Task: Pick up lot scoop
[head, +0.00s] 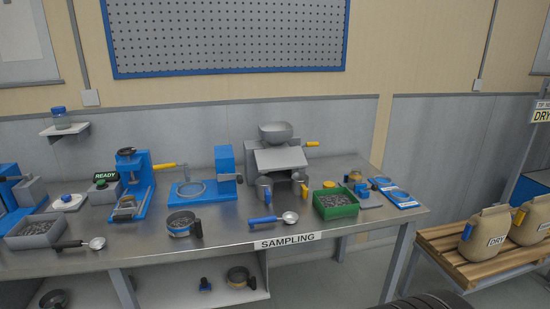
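Two scoops lie on the steel sampling bench (340,235) in the head view; I cannot tell by name which is the lot scoop. One scoop with a blue handle (265,220) lies near the front edge at the middle, its round metal bowl (290,217) to the right, just behind the SAMPLING label (287,241). The other scoop, with a black handle (70,245), lies at the front left, its metal bowl (97,243) to the right. My gripper is not in view.
A green tray of dark grains (336,204) stands right of the blue-handled scoop, a blue-banded pan (182,223) left of it. Behind are a grey divider with a funnel (276,150) and two metal cups. A grey tray (36,231) is at left. Sacks sit on a pallet (470,260) at right.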

